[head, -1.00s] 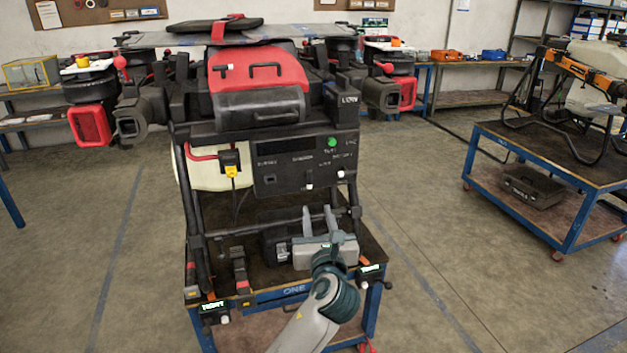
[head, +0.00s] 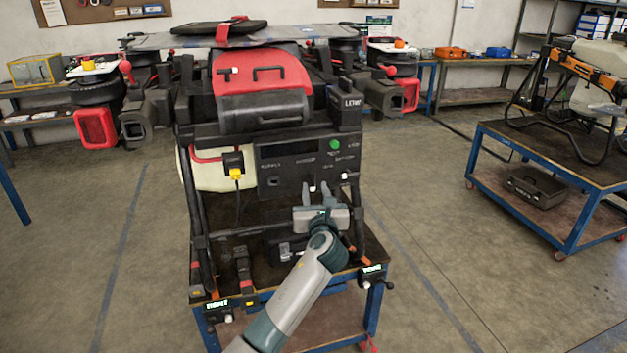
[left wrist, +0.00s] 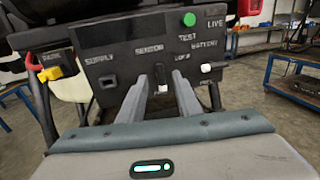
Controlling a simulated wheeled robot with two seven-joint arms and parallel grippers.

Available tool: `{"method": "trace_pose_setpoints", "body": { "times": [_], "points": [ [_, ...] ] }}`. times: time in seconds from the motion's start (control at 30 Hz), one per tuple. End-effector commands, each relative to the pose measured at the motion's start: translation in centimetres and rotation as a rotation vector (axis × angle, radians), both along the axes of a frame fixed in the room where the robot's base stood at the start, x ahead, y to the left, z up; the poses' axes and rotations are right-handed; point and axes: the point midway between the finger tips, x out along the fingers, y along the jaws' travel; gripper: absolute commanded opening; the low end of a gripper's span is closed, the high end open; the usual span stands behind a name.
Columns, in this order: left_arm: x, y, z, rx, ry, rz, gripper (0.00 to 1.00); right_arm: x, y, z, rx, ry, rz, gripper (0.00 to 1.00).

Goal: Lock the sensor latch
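The black control panel (head: 290,170) of the spray drone faces me, and it also shows in the left wrist view (left wrist: 125,75). It carries labels, among them SENSOR and BATTERY. A small pale latch knob (left wrist: 163,87) sits low on the panel below the SENSOR label. A second white knob (left wrist: 206,68) is to its right. My left gripper (head: 317,192) is in front of the panel's lower edge. Its fingers (left wrist: 161,85) are apart, with the pale knob seen between them; I cannot tell whether they touch it. My right gripper is out of view.
A green button (left wrist: 189,19) is at the panel's upper right. A yellow connector (head: 235,174) hangs left of the panel. The drone stands on a blue-framed cart (head: 375,248). Another cart (head: 560,170) stands at right, with open floor between.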

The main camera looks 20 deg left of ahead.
Motion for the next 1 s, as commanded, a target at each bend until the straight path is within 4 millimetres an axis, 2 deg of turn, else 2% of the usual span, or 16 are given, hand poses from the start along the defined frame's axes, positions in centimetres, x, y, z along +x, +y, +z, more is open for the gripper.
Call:
{"method": "trace_pose_setpoints", "body": {
  "times": [0.1,0.33,0.8,0.93,1.0],
  "points": [
    [1.7,0.7,0.1,0.000,0.001,0.001,0.31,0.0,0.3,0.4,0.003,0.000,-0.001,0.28],
    [3.8,1.6,0.0,0.001,0.001,0.000,0.31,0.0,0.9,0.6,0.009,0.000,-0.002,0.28],
    [4.5,1.9,0.0,-0.001,0.001,0.000,0.31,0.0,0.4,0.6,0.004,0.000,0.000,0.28],
    [4.5,1.9,0.0,-0.001,0.001,0.000,0.00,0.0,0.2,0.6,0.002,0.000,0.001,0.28],
    [4.5,1.9,0.0,-0.001,0.001,0.000,0.00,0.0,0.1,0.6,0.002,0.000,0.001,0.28]
  ]
}}
